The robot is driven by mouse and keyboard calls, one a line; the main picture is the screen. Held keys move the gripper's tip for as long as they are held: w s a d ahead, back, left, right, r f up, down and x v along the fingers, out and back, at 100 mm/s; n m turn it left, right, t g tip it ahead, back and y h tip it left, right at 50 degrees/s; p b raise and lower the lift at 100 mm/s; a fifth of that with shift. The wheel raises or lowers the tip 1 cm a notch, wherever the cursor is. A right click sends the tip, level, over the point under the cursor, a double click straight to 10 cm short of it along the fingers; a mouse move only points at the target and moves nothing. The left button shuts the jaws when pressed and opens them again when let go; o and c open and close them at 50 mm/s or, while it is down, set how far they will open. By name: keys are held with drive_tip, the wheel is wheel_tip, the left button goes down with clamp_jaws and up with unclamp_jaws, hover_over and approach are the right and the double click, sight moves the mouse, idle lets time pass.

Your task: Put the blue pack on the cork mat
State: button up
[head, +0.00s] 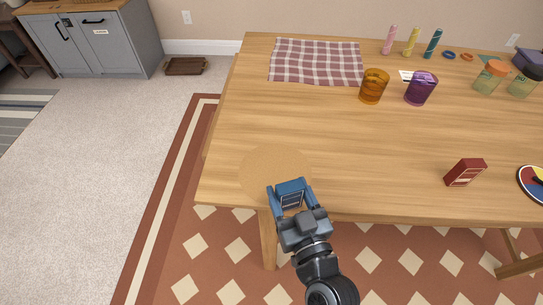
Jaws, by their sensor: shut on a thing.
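The blue pack (291,186) is between the two fingers of my gripper (291,192), which is shut on it. The pack is at the near left part of the wooden table, over the round cork mat (262,167). The mat is a flat tan disc close to the table's front edge. The pack and gripper hide the mat's near right part. I cannot tell whether the pack touches the mat or is held just above it.
A red pack (464,172) stands to the right, near a colourful round plate (535,182). An orange glass (373,86) and a purple glass (420,88) stand further back, beside a checked cloth (316,62). Jars (490,78) stand at the far right. The table's middle is clear.

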drive_tip(key=x, duration=0.9)
drive_tip(key=shift+w+p, duration=0.25)
drive_tip(key=shift+p, duration=0.05)
drive_tip(key=shift+w+f, duration=0.1)
drive_tip(key=shift+f, duration=0.1)
drive_tip(key=shift+r, duration=0.1)
drive_tip(key=shift+f+b, duration=0.25)
drive_tip(key=shift+b, duration=0.1)
drive_tip(key=o, duration=1.1)
drive_tip(key=shift+r, duration=0.1)
